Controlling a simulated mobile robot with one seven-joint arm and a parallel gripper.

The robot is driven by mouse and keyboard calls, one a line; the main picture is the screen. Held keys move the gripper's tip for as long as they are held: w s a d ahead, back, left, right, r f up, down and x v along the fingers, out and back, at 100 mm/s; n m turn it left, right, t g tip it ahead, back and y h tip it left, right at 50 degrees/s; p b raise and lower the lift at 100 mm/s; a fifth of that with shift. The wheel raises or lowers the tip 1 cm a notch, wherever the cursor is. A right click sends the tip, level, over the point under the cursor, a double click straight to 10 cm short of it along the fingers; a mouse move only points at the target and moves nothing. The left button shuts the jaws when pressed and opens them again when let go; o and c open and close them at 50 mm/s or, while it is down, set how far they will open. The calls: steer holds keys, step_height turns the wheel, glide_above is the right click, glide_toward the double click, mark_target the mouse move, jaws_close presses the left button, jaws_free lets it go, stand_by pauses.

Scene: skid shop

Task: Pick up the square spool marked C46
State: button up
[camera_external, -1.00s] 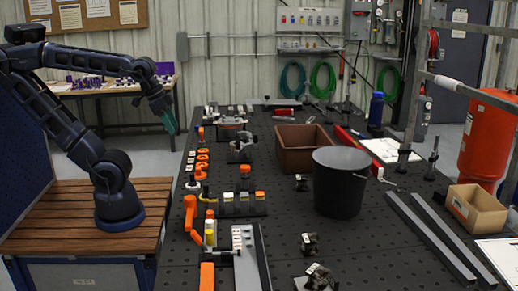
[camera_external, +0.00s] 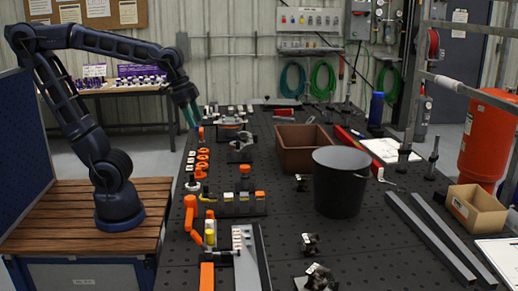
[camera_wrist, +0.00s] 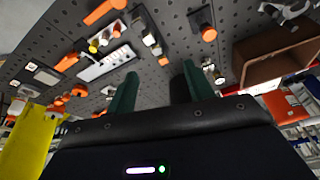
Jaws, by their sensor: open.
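No marking C46 can be read in either view, so I cannot tell which piece is the square spool. Small pale blocks (camera_external: 213,110) stand in a row at the back left of the black table. My gripper (camera_external: 190,115) hangs above the table's left edge, close to these blocks, with green fingers pointing down. In the wrist view my gripper (camera_wrist: 158,85) shows its two green fingers apart, with nothing seen between them. Several small white and orange parts lie beyond the fingers, too small to read.
Grey bars (camera_external: 430,235) and a cardboard box (camera_external: 477,208) are at right. Bare table shows between these.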

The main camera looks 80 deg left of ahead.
steer(key=w+d+m+g, duration=0.1)
steer(key=w+d+m, duration=0.35)
steer(key=w, duration=0.65)
steer(key=m+g, duration=0.3)
steer(key=m, duration=0.7)
glide_above(311, 238)
steer(key=shift+y, duration=0.3)
step_height(311, 238, down, 20)
steer(key=shift+r, duration=0.1)
step_height(311, 238, down, 10)
steer(key=shift+f, duration=0.1)
steer(key=c, duration=0.8)
